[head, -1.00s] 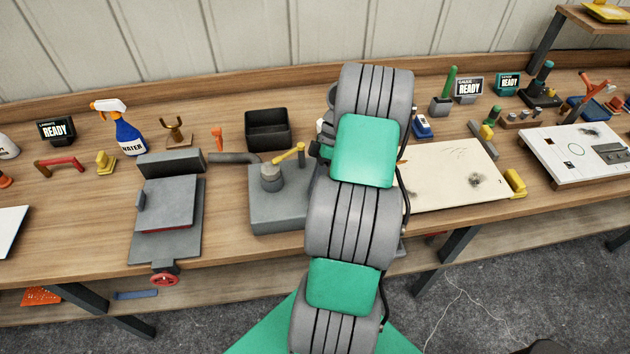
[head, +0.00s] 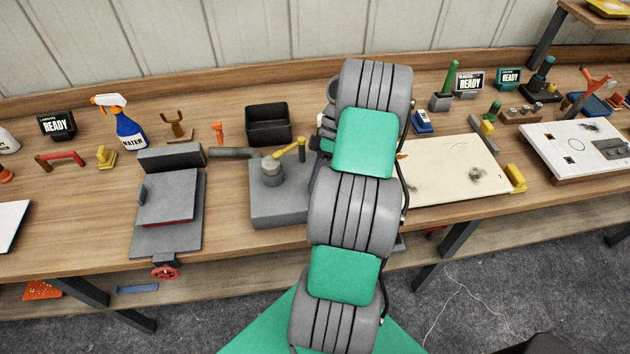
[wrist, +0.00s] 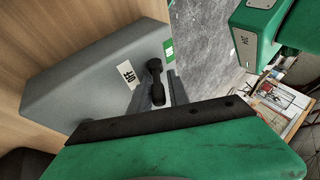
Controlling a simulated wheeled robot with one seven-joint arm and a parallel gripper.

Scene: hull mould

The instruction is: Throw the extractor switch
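In the wrist view a grey box (wrist: 85,75) carries a black switch lever (wrist: 155,72), a white label (wrist: 130,76) with dark lettering and a green label (wrist: 169,49). I take this to be the extractor switch; the lettering is too small to read surely. My gripper (wrist: 161,88) has its two grey fingers apart, one on each side of the black lever. I see no clear grip on the lever, and contact is hard to judge. In the head view my own arm hides the gripper and the switch.
The bench holds a grey vice-like press (head: 166,200), a grey block with a yellow handle (head: 283,205), a black bin (head: 268,126), a spray bottle (head: 130,130) and a cream panel (head: 450,172). A green unit (wrist: 256,45) stands at upper right in the wrist view.

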